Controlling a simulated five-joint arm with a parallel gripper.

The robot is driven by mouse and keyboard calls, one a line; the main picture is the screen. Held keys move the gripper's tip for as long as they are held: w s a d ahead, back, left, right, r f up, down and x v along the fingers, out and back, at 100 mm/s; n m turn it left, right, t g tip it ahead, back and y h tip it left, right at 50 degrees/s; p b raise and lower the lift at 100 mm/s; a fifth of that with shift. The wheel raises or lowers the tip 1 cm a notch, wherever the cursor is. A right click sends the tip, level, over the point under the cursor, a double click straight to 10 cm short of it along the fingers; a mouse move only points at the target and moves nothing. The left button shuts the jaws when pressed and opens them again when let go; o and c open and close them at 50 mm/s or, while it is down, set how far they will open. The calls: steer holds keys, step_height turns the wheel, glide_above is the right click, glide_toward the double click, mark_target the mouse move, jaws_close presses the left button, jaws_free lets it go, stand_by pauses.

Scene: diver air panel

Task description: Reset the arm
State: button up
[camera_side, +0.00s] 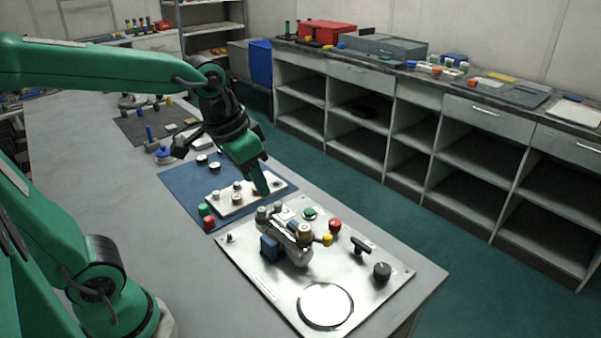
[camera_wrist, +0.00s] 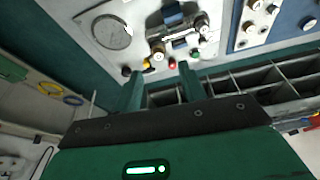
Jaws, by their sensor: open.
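My gripper (camera_side: 262,188) hangs from my bent arm, fingers pointing down, above the area between the air panel (camera_side: 380,292) and the blue mat (camera_side: 177,184). In the wrist view my gripper's two green fingers (camera_wrist: 160,82) are apart with nothing held between them. The panel carries a metal valve assembly (camera_side: 298,247) with a blue block (camera_side: 269,248), a yellow knob (camera_side: 327,239), a red knob (camera_side: 334,225), a green knob (camera_side: 310,212), a black knob (camera_side: 382,271) and a round pale disc (camera_side: 325,305). The fingers' exact height above the surface is unclear.
A small white plate with knobs (camera_side: 225,203) lies on the blue mat, beside green and red pieces (camera_side: 206,216). A dark mat (camera_side: 135,127) with small parts lies farther back on the grey table (camera_side: 120,195). Open shelving (camera_side: 410,150) stands across the floor at right.

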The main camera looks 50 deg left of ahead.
steer(key=s+a+n+t, duration=0.1)
steer(key=s+a+t, duration=0.1)
steer(key=s, duration=0.4)
steer(key=shift+s+f, duration=0.15)
steer(key=shift+s, duration=0.25)
